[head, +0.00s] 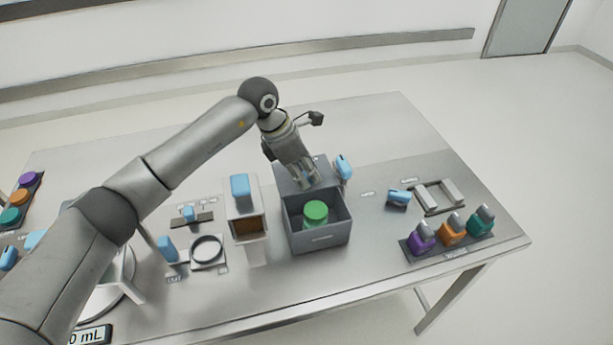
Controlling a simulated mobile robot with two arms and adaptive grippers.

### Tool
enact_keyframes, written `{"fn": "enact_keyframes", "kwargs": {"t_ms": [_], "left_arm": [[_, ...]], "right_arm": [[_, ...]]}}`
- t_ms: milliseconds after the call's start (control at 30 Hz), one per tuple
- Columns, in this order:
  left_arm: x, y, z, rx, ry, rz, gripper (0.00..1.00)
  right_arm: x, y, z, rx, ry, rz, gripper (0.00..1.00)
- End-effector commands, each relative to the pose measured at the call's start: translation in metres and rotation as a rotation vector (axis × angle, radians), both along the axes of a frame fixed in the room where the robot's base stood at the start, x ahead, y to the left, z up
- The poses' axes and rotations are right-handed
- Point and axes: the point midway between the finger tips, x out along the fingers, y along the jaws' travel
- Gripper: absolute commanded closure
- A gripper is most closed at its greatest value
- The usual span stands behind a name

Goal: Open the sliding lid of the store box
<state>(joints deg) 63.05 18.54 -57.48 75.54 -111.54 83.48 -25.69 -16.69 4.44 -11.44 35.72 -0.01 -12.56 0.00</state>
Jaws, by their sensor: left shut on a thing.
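The store box (318,238) is a grey open-topped box near the middle of the table. A green-capped jar (315,213) shows inside it. The grey sliding lid (290,183) lies toward the back of the box, so the front part is uncovered. My left gripper (308,181) reaches down from behind onto the lid and is shut on it, seemingly at its handle. The fingers hide the exact grip. My right gripper is not in view.
A blue-handled item (343,168) stands just right of the lid. A stand with a blue block (240,187) is close on the left. A rack of purple, orange and teal bottles (451,232) is at the right. The back right of the table is clear.

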Motion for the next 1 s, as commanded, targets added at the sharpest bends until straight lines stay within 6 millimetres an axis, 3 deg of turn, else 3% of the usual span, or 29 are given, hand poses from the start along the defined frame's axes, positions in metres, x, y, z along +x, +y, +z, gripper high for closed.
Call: {"fn": "enact_keyframes", "kwargs": {"t_ms": [133, 167, 300, 667, 833, 1000], "left_arm": [[0.0, 0.001, 0.001, 0.002, 0.0, 0.001, 1.0], [0.0, 0.001, 0.001, 0.002, 0.0, 0.001, 0.69], [0.0, 0.0, 0.001, 0.002, 0.001, 0.001, 0.51], [0.0, 0.001, 0.003, 0.001, 0.0, 0.0, 0.5], [-0.002, 0.009, 0.023, 0.002, -0.002, 0.001, 0.5], [-0.006, 0.023, 0.057, 0.001, -0.004, 0.002, 0.5]], "right_arm": [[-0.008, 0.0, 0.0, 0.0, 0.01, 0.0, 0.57], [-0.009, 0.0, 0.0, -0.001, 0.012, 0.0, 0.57], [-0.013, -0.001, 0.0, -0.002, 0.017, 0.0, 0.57], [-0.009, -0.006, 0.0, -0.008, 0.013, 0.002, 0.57], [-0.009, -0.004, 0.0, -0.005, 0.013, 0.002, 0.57], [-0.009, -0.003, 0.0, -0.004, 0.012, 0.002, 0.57]]}}
